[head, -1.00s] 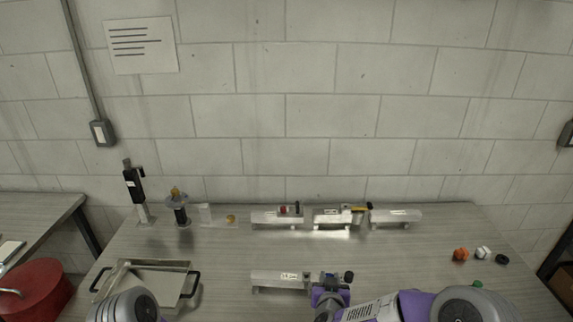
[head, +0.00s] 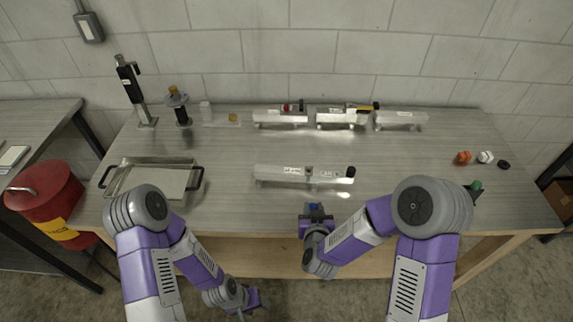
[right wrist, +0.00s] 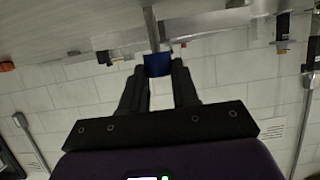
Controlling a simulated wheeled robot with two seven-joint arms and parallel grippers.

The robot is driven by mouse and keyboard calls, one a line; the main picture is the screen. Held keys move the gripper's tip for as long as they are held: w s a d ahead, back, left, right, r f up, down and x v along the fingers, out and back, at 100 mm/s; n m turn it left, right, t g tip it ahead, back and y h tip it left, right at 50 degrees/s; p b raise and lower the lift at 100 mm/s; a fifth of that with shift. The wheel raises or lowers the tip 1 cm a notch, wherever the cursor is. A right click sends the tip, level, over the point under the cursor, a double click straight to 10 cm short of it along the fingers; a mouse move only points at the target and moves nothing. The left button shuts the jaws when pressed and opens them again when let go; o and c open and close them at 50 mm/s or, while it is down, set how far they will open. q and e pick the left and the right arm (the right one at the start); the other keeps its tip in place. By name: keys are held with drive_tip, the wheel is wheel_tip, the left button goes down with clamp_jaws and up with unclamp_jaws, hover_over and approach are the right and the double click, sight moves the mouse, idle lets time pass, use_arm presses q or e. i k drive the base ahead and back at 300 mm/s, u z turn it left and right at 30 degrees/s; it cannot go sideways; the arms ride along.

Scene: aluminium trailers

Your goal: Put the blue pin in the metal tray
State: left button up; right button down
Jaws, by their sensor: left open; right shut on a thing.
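The blue pin (right wrist: 157,64) is between the fingers of my right gripper (right wrist: 160,78) in the right wrist view; the gripper is shut on it. In the head view the blue pin (head: 315,206) shows small at the top of my right gripper (head: 315,213), near the table's front edge, right of centre. The metal tray (head: 158,160), shallow with black handles, sits on the left of the table. My left gripper (head: 254,303) is open and empty, low in front of the table and apart from the tray.
A long aluminium trailer (head: 285,172) lies mid-table between tray and right side. Three more trailers (head: 280,117) stand at the back. Black upright devices (head: 180,110) stand at back left. Small coloured parts (head: 463,157) lie at right. Table between tray and right gripper is mostly clear.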

sight(131, 171)
drive_tip(key=u, duration=0.55)
drive_tip(key=k, duration=0.65)
drive_tip(key=u, duration=1.05)
drive_tip(key=i, duration=1.75)
drive_tip(key=u, duration=0.05)
